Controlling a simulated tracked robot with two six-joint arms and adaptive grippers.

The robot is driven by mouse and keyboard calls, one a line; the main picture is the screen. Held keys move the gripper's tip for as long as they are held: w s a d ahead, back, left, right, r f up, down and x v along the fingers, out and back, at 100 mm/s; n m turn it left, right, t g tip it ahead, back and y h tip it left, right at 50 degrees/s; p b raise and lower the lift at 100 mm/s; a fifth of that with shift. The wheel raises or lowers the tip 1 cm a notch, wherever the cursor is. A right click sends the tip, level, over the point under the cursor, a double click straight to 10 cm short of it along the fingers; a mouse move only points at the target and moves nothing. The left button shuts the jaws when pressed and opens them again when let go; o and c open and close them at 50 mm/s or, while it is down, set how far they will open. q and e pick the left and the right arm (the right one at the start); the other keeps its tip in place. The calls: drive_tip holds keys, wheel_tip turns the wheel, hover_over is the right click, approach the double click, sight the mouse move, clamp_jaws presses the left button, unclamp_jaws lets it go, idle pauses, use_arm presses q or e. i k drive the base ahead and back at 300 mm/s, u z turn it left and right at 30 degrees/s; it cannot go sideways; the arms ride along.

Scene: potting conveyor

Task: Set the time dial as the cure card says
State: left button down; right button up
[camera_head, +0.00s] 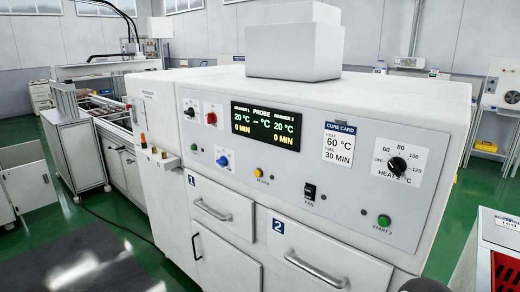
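The white oven's grey front panel (300,190) faces me. The cure card (339,146) on it reads heat 60 °C, time 30 MIN. The display (265,125) reads 20 °C and 0 MIN for both drawers, with a blank probe reading. A black dial (397,165) at the right is labelled HEAT 2, with marks from OFF to 120; its pointer is too small to read. I see no dial legibly labelled time. Neither gripper is identifiable in view.
Drawer 1 (221,212) and drawer 2 (318,262) are closed below the panel. A yellow button (259,171), a black fan switch (310,191) and green START 2 button (384,220) are on the panel. A red crate (508,273) stands at the lower right.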

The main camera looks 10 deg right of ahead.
sight(223, 161)
drive_tip(key=k, duration=0.3)
drive_tip(key=u, duration=0.95)
drive_tip(key=i, duration=1.4)
drive_tip(key=z, duration=0.35)
